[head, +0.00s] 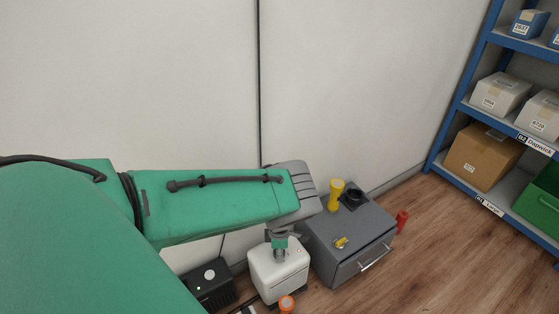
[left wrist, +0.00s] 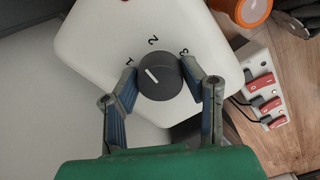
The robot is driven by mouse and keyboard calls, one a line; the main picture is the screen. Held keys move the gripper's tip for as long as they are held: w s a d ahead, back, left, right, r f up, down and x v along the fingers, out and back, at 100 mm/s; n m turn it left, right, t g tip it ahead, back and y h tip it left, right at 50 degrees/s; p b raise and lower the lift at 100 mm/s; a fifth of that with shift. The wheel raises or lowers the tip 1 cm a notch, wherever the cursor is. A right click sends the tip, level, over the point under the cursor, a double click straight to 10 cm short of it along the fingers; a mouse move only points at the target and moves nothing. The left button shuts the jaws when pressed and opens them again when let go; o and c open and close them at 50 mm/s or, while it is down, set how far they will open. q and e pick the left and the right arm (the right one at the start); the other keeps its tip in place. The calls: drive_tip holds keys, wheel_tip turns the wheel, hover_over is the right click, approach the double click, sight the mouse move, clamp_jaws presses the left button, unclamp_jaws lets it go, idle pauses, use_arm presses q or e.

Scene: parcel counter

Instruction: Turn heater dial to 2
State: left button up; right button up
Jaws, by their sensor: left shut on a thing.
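The heater is a white box (head: 273,278) on the floor-level surface, below my left arm in the head view. Its white top (left wrist: 90,30) fills much of the left wrist view, with the numbers 1, 2 and 3 in an arc around a dark grey dial (left wrist: 168,85). The dial's white mark points up-left, close to the 1. My left gripper (left wrist: 160,72) has one finger on each side of the dial and is shut on it. In the head view the gripper (head: 279,253) covers the dial. My right gripper is out of view.
A grey cabinet (head: 325,245) with yellow items on top stands right of the heater, a red object (head: 402,221) beyond it. A black box (head: 208,287) stands left. An orange round object (left wrist: 253,9) and a red-switched power strip (left wrist: 263,85) lie close by. Blue shelving is far right.

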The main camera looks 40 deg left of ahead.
use_arm(q)
drive_tip(key=m+p, duration=0.2)
drive_tip(key=m, duration=0.2)
drive_tip(key=shift+m, duration=0.4)
idle(0.4)
drive_tip(key=o, duration=1.1)
drive_tip(key=shift+o, duration=0.2)
drive_tip(key=shift+w+r, duration=0.1)
drive_tip(key=shift+r, duration=0.25)
wheel_tip(320, 180, up, 11)
